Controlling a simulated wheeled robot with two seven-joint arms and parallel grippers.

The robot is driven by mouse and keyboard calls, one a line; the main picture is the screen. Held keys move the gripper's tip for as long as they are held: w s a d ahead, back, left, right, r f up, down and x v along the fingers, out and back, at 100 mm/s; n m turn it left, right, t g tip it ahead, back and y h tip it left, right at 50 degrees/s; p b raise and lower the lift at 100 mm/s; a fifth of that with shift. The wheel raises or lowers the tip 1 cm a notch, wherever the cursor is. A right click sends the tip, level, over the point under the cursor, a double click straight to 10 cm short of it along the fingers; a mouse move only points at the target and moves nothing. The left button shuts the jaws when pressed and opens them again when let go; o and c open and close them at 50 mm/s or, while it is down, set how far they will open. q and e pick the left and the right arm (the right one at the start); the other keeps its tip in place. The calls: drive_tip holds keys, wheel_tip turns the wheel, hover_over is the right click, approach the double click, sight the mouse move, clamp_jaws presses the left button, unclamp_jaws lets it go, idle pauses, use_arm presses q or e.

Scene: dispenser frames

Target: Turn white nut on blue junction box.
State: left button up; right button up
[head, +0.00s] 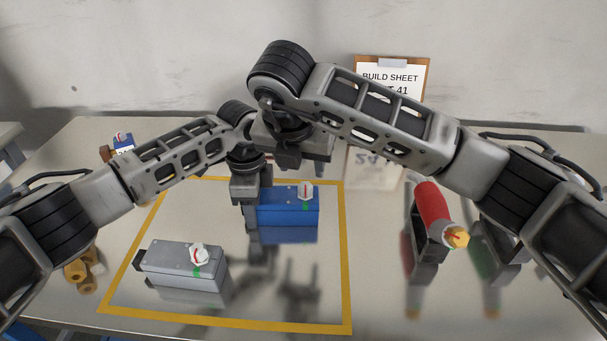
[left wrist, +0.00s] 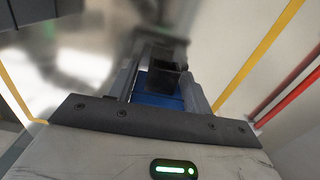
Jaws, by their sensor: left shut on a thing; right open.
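The blue junction box (head: 285,222) stands inside the yellow outline. Its white nut (head: 305,190), with a red mark, sits on top near the right end, above a green mark on the box. My left gripper (head: 256,240) points down at the box's left end. In the left wrist view its fingers close on a dark block (left wrist: 165,72) at the end of the blue box (left wrist: 160,98). My right gripper (head: 287,160) is open above and behind the box, apart from the nut; its fingertips are partly hidden.
A grey box (head: 180,267) with a similar white nut (head: 199,254) stands front left. Brass-coloured parts (head: 82,272) lie left of the outline. A red-handled tool (head: 430,208) rests in a stand at right, beside another stand (head: 497,250). A build sheet (head: 392,82) stands at the back.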

drive_tip(key=v, duration=0.5)
drive_tip(key=shift+r, duration=0.1)
use_arm(q)
drive_tip(key=o, duration=1.2)
drive_tip(key=shift+r, duration=0.1)
